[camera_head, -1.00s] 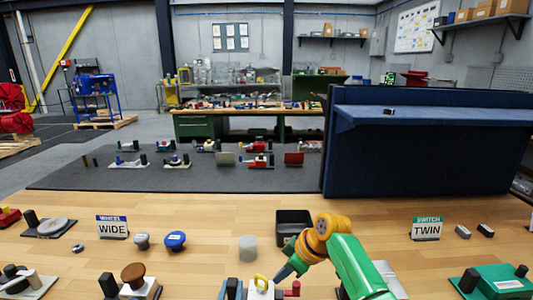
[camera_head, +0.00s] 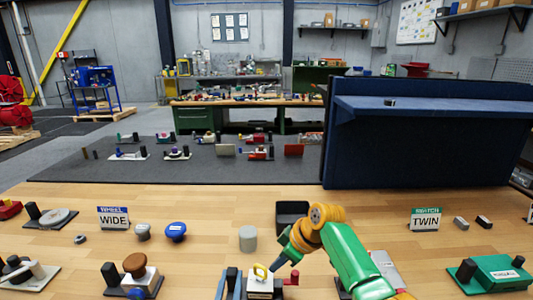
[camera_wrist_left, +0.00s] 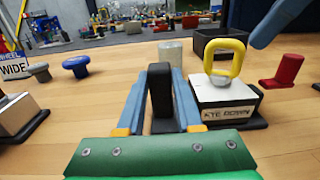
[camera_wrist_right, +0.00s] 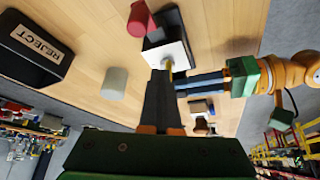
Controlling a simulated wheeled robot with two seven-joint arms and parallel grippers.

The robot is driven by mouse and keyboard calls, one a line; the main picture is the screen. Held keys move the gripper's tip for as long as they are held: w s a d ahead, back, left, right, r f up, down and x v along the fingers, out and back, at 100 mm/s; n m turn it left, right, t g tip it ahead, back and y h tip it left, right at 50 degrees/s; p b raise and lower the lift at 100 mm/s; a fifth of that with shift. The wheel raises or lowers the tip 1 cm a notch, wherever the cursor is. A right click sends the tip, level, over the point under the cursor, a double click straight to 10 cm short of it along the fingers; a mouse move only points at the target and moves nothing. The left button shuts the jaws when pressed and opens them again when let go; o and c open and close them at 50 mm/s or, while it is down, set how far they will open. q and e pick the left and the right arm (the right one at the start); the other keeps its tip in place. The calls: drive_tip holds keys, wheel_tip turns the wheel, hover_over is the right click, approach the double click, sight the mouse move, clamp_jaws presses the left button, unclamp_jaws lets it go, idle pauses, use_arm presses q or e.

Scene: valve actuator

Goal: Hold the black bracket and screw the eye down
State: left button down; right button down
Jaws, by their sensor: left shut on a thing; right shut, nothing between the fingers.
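The yellow eye (camera_head: 262,270) stands upright on a white block labelled "EYE DOWN" (camera_wrist_left: 228,112). The upright black bracket (camera_wrist_left: 160,88) is just left of the block. My left gripper (camera_wrist_left: 157,100) is shut on the bracket, one blue finger on each side. My right gripper (camera_head: 274,266) is shut and empty, with its fingertips beside the eye on the right. In the right wrist view, its fingers (camera_wrist_right: 165,75) point at the white block, and the eye (camera_wrist_right: 169,69) is partly hidden at their tips.
A red post (camera_wrist_left: 286,70) stands to the right of the block. A dark reject bin (camera_wrist_right: 30,50) and a grey cylinder (camera_head: 248,239) are behind it. A knobbed fixture (camera_head: 134,264) sits to the left.

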drive_tip(key=shift+s+a, duration=0.15)
drive_tip(key=shift+a, duration=0.05)
drive_tip(key=shift+s+a, duration=0.5)
drive_tip(key=shift+s, duration=0.5)
idle(0.4)
wheel_tip(320, 180, up, 6)
drive_tip(key=shift+s+d, duration=0.2)
drive_tip(key=shift+d, duration=0.05)
